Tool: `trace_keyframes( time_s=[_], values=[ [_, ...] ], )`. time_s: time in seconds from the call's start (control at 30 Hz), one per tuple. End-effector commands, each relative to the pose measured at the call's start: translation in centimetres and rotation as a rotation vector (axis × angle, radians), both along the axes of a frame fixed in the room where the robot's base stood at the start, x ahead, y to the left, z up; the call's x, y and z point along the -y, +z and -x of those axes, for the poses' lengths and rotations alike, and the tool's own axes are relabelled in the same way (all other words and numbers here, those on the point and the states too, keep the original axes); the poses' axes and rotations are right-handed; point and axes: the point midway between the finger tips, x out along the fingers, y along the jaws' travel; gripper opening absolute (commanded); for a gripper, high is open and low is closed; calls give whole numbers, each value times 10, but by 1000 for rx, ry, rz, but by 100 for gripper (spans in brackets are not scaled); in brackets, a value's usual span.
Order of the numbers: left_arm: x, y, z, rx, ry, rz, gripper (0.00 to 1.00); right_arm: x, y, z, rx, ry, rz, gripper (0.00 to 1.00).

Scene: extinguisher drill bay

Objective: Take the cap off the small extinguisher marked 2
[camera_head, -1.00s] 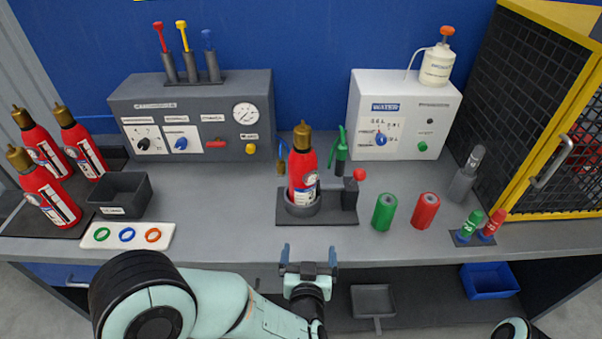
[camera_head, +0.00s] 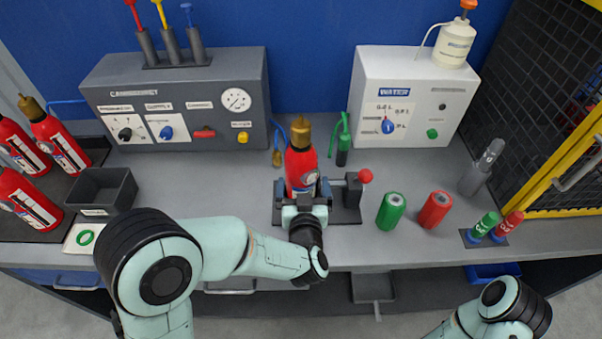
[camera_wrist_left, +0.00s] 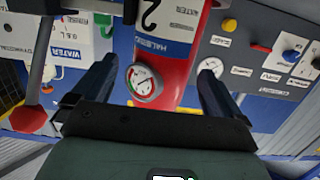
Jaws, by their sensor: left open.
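The small red extinguisher (camera_head: 300,165) stands upright in a dark holder (camera_head: 277,215) at the middle of the bench. A brass-coloured cap (camera_head: 301,130) sits on its top. In the left wrist view, the extinguisher (camera_wrist_left: 179,68) shows a white label with a 2 and a round gauge. My left gripper (camera_head: 305,188) is open in front of the extinguisher's lower body, below the cap. Its fingers (camera_wrist_left: 158,78) stand to either side of the body in the left wrist view, with nothing gripped. The cap is outside that view. My right gripper is out of view.
A red-knobbed lever (camera_head: 365,176) stands just right of the holder. Green (camera_head: 391,211) and red (camera_head: 435,209) cylinders stand further right. A grey panel (camera_head: 180,100) and a white water box (camera_head: 410,95) stand behind. Other red extinguishers (camera_head: 60,145) are at left.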

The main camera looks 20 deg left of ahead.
Motion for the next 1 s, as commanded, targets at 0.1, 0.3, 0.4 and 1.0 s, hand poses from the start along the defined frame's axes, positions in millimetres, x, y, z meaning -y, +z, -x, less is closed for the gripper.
trace_keyframes(
  time_s=[0.1, 0.3, 0.4, 1.0],
  values=[
    [-2, -1, -7, -1, 1, -1, 100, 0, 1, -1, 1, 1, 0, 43],
    [-14, -6, -31, -2, 2, -2, 100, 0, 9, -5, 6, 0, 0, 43],
    [-17, -8, -44, 1, 1, -1, 100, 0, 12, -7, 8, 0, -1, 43],
    [-20, -11, -53, -1, -1, 0, 22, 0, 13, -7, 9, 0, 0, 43]
  ],
)
